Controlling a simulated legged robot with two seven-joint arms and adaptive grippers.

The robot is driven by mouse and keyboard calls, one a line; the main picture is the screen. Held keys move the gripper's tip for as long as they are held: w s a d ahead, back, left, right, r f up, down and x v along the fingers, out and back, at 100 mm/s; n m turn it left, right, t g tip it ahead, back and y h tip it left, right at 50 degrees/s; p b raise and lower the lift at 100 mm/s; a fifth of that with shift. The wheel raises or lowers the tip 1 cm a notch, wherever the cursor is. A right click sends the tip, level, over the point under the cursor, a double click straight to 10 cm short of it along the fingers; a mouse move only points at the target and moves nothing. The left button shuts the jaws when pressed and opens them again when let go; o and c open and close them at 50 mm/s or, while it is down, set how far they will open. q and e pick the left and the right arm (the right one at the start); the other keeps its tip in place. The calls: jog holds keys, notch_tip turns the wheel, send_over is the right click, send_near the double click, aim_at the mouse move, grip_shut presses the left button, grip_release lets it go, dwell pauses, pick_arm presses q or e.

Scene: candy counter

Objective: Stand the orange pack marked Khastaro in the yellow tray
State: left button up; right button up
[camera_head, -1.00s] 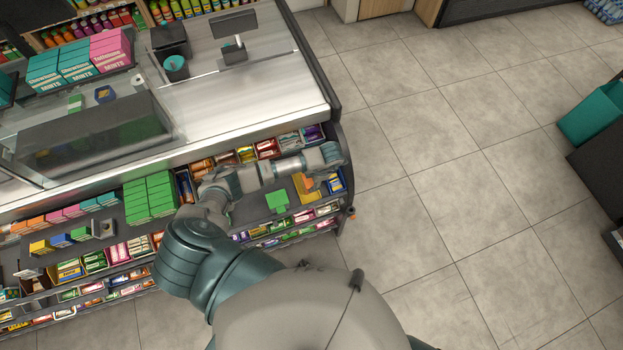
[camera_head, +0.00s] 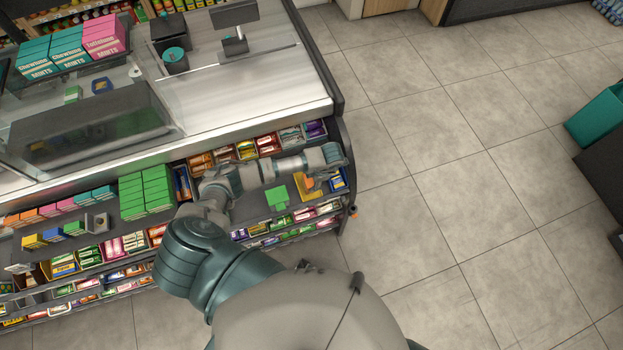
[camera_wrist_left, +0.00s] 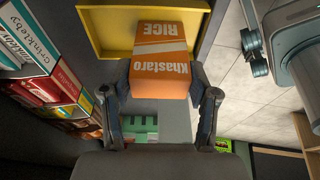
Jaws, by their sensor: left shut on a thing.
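The orange pack (camera_wrist_left: 159,65), marked Khastaro Rice, sits between the fingers of my left gripper (camera_wrist_left: 158,100) in the left wrist view; its lettering appears upside down. The gripper is shut on it. The yellow tray (camera_wrist_left: 94,37) lies beyond the pack, which overlaps its near side; I cannot tell whether the pack touches the tray floor. In the head view my left gripper (camera_head: 311,181) is over the tray (camera_head: 302,182) at the shelf's right end. A little of the orange pack (camera_head: 309,184) shows beside the gripper. My right gripper is not in view.
A green item (camera_head: 277,198) lies on the shelf left of the tray. A candy rack (camera_wrist_left: 50,60) stands close on the left in the wrist view. Green packs (camera_head: 146,192) stand farther left. Open floor (camera_head: 450,190) lies to the right.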

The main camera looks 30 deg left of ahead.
pick_arm(q)
jog(key=shift+d, duration=0.15)
jog(key=shift+f, duration=0.15)
dwell(0.5)
jog(key=o, duration=0.9)
jog(key=p+v, duration=0.4)
jog(key=v, duration=0.3)
dwell(0.5)
jog(key=shift+o, duration=0.3)
